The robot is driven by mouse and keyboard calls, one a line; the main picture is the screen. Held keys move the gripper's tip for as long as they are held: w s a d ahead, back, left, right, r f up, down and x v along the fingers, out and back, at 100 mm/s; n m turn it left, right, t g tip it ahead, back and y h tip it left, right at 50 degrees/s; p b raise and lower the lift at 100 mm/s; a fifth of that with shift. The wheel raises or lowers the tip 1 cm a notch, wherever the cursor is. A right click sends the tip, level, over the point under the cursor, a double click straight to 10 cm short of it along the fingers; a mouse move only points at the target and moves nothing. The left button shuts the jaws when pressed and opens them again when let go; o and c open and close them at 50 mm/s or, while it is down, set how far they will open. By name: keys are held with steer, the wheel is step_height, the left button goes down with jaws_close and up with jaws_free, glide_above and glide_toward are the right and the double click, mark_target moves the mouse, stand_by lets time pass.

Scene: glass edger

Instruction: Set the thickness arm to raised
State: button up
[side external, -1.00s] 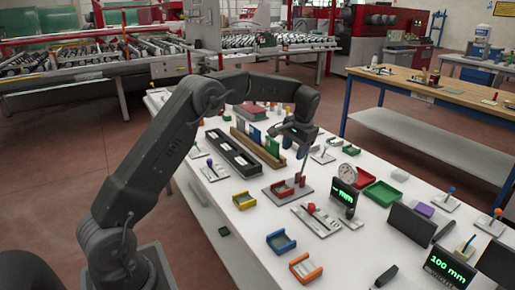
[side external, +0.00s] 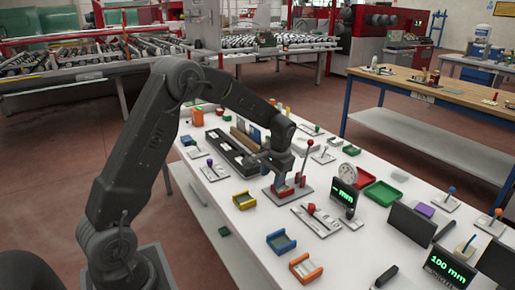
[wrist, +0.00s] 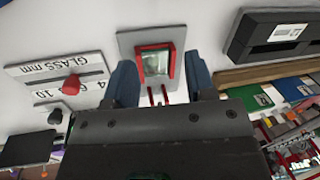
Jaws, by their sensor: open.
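A grey plate (wrist: 125,42) carries a red U-shaped holder (wrist: 138,60) with a greenish piece inside. An upright lever with a red knob (side external: 311,143) rises from this station in the side view; it looks like the thickness arm, though I cannot be sure. My gripper (side external: 284,184) hangs low over the plate, left of the lever. In the wrist view my gripper (wrist: 162,85) is open, its blue-grey fingers on either side of two thin red prongs (wrist: 158,94). Contact cannot be told. My gripper's body hides the near part.
A slider plate (wrist: 50,70) marked "GLASS mm" has a red knob (wrist: 71,85). A display (side external: 344,195) shows "-- mm"; another (side external: 449,266) shows "100 mm". A black slotted rail (side external: 231,152), blue tray (side external: 281,242) and yellow tray (side external: 243,200) stand nearby.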

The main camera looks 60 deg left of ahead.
steer(key=d+v, duration=0.1)
steer(key=v, duration=1)
steer(key=s+d+r+t, duration=0.1)
steer(key=s+d+r, duration=0.2)
steer(key=s, duration=0.3)
steer(key=s+d+r+m+t+h, duration=0.1)
steer(key=s+d+r+t, duration=0.1)
steer(key=s+d+r, duration=0.2)
steer(key=shift+s+d+r, duration=0.2)
steer(key=shift+s+d, duration=0.7)
steer(key=shift+s, duration=0.65)
steer(key=s+d+f+t, duration=0.1)
steer(key=s+d, duration=0.1)
steer(key=s, duration=0.4)
steer(key=s+d+f+m+t+h, duration=0.1)
steer(key=s+d+t, duration=0.1)
steer(key=s, duration=0.4)
steer(key=shift+s+d, duration=0.25)
steer(key=shift+d, duration=0.45)
